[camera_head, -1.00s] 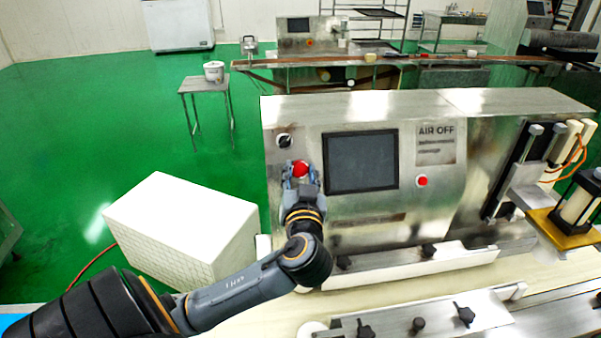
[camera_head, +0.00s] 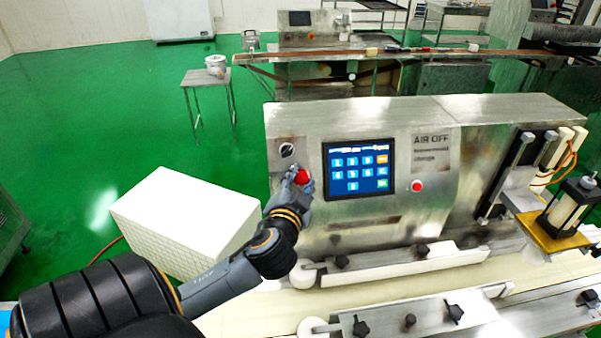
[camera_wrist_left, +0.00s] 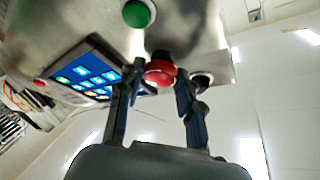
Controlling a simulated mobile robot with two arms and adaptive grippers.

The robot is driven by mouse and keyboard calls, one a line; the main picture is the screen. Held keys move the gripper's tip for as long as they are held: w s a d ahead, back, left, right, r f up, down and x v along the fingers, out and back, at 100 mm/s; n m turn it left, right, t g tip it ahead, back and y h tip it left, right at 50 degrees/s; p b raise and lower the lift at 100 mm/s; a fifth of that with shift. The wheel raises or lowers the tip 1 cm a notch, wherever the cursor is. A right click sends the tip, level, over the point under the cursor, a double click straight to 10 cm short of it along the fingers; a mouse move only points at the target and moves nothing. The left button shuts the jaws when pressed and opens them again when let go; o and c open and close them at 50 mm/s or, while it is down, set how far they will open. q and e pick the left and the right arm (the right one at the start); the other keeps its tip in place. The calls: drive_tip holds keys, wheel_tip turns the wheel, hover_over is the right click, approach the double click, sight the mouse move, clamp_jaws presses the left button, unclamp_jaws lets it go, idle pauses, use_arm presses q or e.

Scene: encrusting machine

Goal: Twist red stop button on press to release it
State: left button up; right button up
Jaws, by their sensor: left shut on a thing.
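The red stop button (camera_head: 303,177) is on the front panel of the steel press (camera_head: 400,115), left of the screen (camera_head: 359,168), which is lit with blue keys. My left gripper (camera_head: 297,178) is shut on the button from the front and left. In the left wrist view the red button (camera_wrist_left: 160,72) sits between the two fingers of my left gripper (camera_wrist_left: 157,92). My right gripper is in neither view.
A black rotary knob (camera_head: 288,150) is above the button. A small red button (camera_head: 417,186) is right of the screen. A green button (camera_wrist_left: 138,13) shows in the wrist view. A white box (camera_head: 185,215) stands left on the green floor. A conveyor belt (camera_head: 400,285) runs below the panel.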

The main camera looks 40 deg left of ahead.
use_arm(q)
drive_tip(key=shift+a, duration=0.1)
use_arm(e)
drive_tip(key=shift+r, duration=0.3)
use_arm(q)
drive_tip(key=o, duration=1)
drive_tip(key=shift+f, duration=0.1)
drive_tip(key=shift+o, duration=0.9)
drive_tip(key=shift+w+a+f, duration=0.1)
drive_tip(key=shift+w+a, duration=0.15)
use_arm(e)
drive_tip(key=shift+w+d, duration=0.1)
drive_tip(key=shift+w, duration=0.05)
use_arm(q)
drive_tip(key=shift+s+d, duration=0.1)
